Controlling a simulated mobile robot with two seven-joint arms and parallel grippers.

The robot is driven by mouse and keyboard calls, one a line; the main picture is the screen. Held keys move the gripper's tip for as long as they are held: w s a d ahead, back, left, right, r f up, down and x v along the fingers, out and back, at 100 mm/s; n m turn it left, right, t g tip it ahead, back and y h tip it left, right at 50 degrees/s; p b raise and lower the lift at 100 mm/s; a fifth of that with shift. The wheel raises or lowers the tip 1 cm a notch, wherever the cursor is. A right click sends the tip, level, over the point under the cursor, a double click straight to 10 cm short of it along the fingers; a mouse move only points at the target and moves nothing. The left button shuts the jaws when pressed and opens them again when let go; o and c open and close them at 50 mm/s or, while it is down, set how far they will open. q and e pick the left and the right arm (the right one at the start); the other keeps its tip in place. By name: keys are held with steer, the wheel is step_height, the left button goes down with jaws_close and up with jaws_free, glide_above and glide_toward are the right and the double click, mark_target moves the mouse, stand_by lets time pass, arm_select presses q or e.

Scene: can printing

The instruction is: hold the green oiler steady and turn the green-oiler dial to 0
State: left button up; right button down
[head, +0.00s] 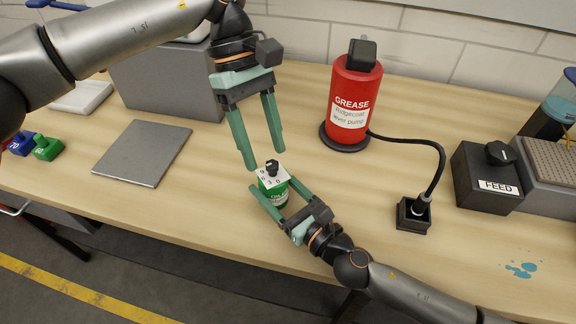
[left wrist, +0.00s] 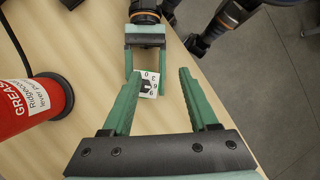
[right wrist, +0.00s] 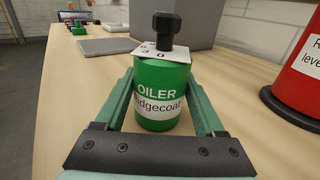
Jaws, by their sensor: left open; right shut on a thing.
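The green oiler (head: 274,190) stands upright on the table near its front edge. It shows large in the right wrist view (right wrist: 160,104), with a white number plate (right wrist: 161,50) and a black dial knob (right wrist: 166,28) on top. My right gripper (head: 272,201) is shut on the oiler's body from the right. My left gripper (head: 264,158) is open, pointing down, its fingertips just above and around the level of the dial without touching visibly. In the left wrist view the number plate (left wrist: 152,78) lies beyond the open fingers (left wrist: 160,85). Which number the dial points to is unclear.
A red grease pump (head: 346,112) stands behind to the right, its black hose running to a socket block (head: 413,216). A grey plate (head: 143,152) and small blue and green items (head: 46,147) lie left. A blue spill (head: 521,269) marks the right.

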arm_select(q)
steer(key=f+n+g+h, duration=0.1)
steer(key=f+n+g, duration=0.1)
steer(key=n, duration=0.3)
steer(key=m+h, duration=1.4)
steer(key=m, duration=2.1)
glide_toward(288, 177)
step_height(288, 177, up, 3)
steer(key=a, duration=0.2)
steer(key=shift+t, duration=0.3)
steer(key=x, duration=1.2)
steer(key=shift+w+f, duration=0.1)
jaws_close()
